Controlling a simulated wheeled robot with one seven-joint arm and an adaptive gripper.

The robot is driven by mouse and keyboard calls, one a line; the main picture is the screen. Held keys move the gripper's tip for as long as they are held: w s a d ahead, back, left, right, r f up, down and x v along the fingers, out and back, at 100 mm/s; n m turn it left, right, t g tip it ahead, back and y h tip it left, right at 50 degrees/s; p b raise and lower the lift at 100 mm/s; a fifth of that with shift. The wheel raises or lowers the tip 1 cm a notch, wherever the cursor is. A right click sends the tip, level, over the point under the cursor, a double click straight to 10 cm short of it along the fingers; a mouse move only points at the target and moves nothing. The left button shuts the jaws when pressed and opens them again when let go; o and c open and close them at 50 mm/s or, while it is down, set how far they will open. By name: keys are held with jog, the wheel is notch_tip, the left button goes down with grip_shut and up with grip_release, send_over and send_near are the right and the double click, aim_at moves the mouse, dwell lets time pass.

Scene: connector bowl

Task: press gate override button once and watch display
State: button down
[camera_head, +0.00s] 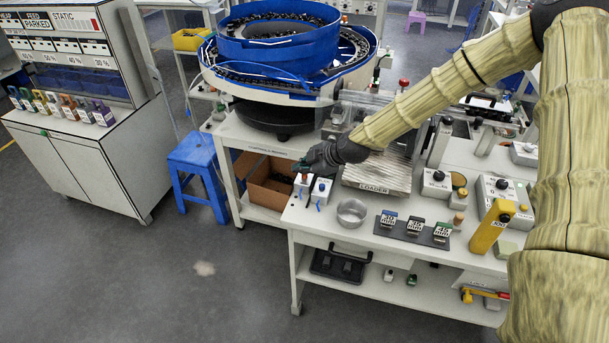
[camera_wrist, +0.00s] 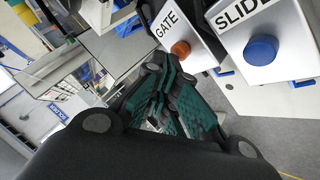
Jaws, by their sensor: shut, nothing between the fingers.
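The gate box (camera_wrist: 188,22) is white, with the label GATE and an orange-red button (camera_wrist: 181,48). It shows in the head view as a small white box (camera_head: 302,186) at the loader table's left corner. My gripper (camera_head: 312,160) is just above and behind it there. In the wrist view my gripper (camera_wrist: 165,85) has its teal fingers together, holding nothing, with the button close beside the fingertips. I cannot tell contact, but they look apart. The likely display, a panel reading FEED PARKED (camera_head: 38,20) and STATIC (camera_head: 73,19), stands at upper left in the head view.
The white SLIDE box (camera_wrist: 285,25) with a blue button (camera_wrist: 262,50) stands right beside the gate box. A metal bowl (camera_head: 352,212) sits nearby on the table. The blue bowl feeder (camera_head: 275,45) and a cardboard box (camera_head: 265,190) are behind and left. Floor at left is clear.

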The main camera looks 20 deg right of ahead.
jog(key=shift+f+b, duration=0.3)
jog(key=shift+f, duration=0.15)
dwell(0.4)
jog(key=shift+r, duration=0.2)
jog(key=shift+r+p, duration=0.5)
jog(key=shift+r, duration=0.3)
notch_tip(320, 180, up, 5)
jog(key=p, duration=0.2)
jog(key=shift+p, duration=0.3)
dwell(0.3)
dwell(0.7)
